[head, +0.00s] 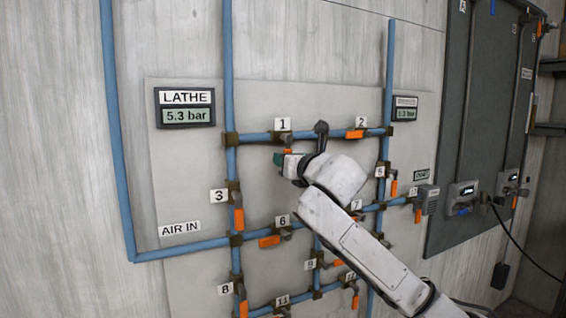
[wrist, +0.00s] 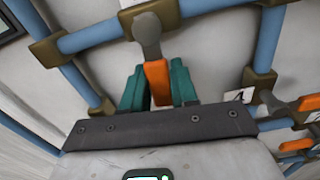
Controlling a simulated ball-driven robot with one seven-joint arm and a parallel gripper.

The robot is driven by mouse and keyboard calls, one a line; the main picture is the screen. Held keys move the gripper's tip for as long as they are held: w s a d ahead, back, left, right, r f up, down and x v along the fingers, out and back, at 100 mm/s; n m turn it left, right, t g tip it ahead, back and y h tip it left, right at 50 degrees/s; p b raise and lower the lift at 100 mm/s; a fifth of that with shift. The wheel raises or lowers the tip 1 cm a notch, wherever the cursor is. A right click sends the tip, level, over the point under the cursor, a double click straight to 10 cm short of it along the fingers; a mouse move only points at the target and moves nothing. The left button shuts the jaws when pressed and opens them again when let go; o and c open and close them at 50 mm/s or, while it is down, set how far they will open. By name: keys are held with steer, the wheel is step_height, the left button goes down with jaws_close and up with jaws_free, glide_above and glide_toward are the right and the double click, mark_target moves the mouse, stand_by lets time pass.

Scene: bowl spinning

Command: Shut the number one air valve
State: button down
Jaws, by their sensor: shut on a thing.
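The number one air valve (head: 287,136) sits on the upper horizontal blue pipe, just below its "1" label (head: 283,124). Its orange-tipped handle (head: 287,151) points down, across the pipe; the wrist view shows the handle's orange tip (wrist: 157,82) and grey stem. My gripper (head: 279,159) is at this handle, and its teal fingers (wrist: 158,88) are shut on the orange tip, one on each side. My gripper and arm hide part of the panel below and right of the valve.
Valve 2 (head: 356,134) is on the same pipe to the right, its handle along the pipe. Valves 3 (head: 238,215) and 6 (head: 270,241) are lower down. The LATHE display (head: 188,115) reads 5.3 bar. A dark panel (head: 455,170) stands at right.

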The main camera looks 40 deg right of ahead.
steer(key=shift+d+f+n, duration=0.2)
steer(key=shift+n, duration=0.3)
steer(key=c, duration=1)
jaws_free()
steer(key=shift+r, duration=0.1)
steer(key=shift+o, duration=0.2)
steer(key=shift+s, duration=0.1)
steer(key=b+v, duration=0.2)
steer(key=v, duration=0.8)
steer(key=shift+s+b, duration=0.35)
